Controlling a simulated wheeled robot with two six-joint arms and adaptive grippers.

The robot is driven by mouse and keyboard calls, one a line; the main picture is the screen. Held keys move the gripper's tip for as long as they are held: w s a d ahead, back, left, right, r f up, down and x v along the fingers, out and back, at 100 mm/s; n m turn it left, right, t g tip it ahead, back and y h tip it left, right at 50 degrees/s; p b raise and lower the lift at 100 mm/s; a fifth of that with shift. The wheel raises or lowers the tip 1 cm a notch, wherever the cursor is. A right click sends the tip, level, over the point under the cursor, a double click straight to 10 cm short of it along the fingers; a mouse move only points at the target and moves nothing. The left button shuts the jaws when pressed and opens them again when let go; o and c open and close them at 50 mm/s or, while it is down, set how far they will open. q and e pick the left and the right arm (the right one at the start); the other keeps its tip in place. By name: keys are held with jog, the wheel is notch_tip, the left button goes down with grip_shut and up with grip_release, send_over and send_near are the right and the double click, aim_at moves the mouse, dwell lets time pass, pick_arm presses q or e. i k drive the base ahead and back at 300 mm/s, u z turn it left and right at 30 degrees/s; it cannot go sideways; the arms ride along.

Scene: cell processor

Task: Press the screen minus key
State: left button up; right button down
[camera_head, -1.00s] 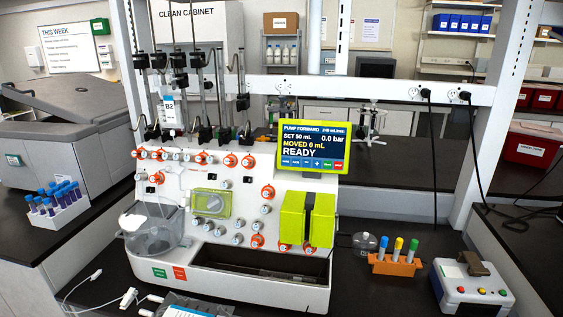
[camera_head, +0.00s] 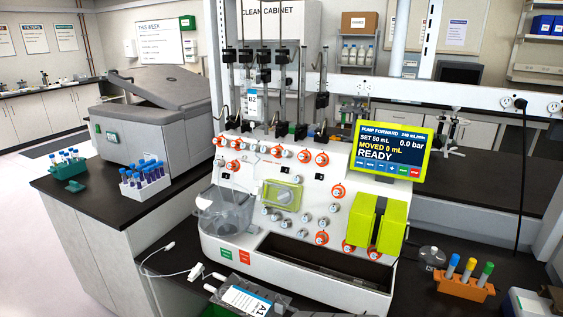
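The cell processor's screen (camera_head: 393,150) has a yellow-green frame and stands at the upper right of the white machine (camera_head: 300,180). It reads PUMP FORWARD, SET 50 mL, MOVED 0 mL, 0.0 bar and READY. A row of small keys runs along its lower edge: blue ones, then a green and a red one at the right. The minus key (camera_head: 381,166) appears to be the small blue key just left of the plus key (camera_head: 392,168); its mark is tiny. Neither of my grippers is in view, and nothing covers the screen.
An orange rack (camera_head: 464,286) with capped tubes and a small round clear-lidded item (camera_head: 431,257) stand right of the machine. A labelled bag (camera_head: 246,300) and cables lie in front. Tube racks (camera_head: 146,191) and a grey centrifuge-like unit (camera_head: 150,125) are at the left.

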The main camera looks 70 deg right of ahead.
aim_at(381, 167)
jog(key=u, duration=0.55)
jog(key=k, duration=0.9)
jog(key=z, duration=1.35)
